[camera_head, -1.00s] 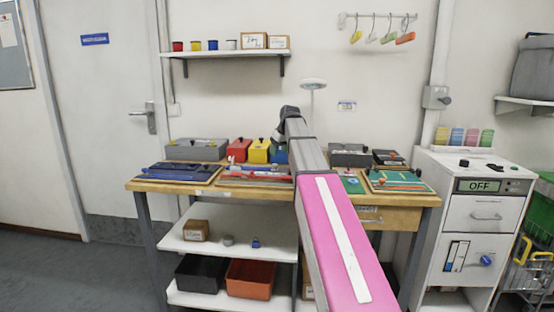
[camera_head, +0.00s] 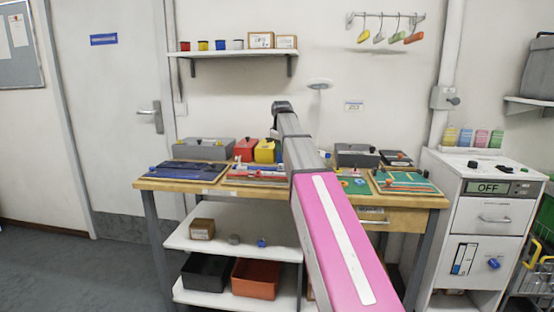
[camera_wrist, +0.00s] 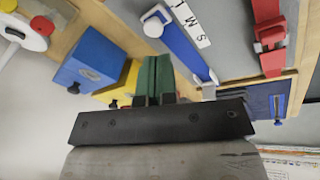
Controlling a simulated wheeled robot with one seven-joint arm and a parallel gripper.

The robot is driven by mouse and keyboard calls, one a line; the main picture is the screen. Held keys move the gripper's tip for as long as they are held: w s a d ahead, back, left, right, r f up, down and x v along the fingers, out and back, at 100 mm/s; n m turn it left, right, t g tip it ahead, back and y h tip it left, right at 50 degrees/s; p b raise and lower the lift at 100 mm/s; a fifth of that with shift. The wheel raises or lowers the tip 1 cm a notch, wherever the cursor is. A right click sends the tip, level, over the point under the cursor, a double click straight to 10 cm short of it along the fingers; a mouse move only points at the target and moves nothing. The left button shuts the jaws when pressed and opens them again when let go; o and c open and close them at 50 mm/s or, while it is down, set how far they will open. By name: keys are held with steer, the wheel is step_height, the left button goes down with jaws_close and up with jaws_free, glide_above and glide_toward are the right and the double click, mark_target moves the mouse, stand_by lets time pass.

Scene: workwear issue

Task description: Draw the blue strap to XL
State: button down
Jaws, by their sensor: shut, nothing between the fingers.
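A white buckle (camera_wrist: 154,20) sits at the strap's upper end in the wrist view. My gripper (camera_wrist: 153,100) is shut and empty, its fingertips low in the wrist view, left of the strap's lower end and apart from it in the picture.
A red strap with a red buckle (camera_wrist: 270,36) lies right of the blue one. A dark blue board (camera_head: 186,174) and a green board (camera_head: 405,183) flank the middle one on the table.

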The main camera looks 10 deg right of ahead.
steer(key=w+a+f+n+g+h, duration=0.1)
steer(key=a+f+n+h, duration=0.1)
steer(key=a+n+h, duration=0.4)
steer(key=n+h, duration=0.4)
steer(key=n, duration=0.1)
glide_toward(281, 169)
steer(key=w+d+f, duration=0.1)
steer(key=d+f, duration=0.1)
steer(key=shift+w+d+f, duration=0.1)
steer(key=shift+w+d, duration=0.25)
steer(key=shift+w, duration=0.05)
steer(key=shift+w+d+f, duration=0.15)
steer(key=shift+d+f, duration=0.05)
steer(key=shift+d, duration=0.7)
steer(key=shift+d, duration=0.1)
steer(key=d, duration=0.1)
steer(key=s+d, duration=0.1)
steer(key=d, duration=0.1)
steer(key=shift+d, duration=0.1)
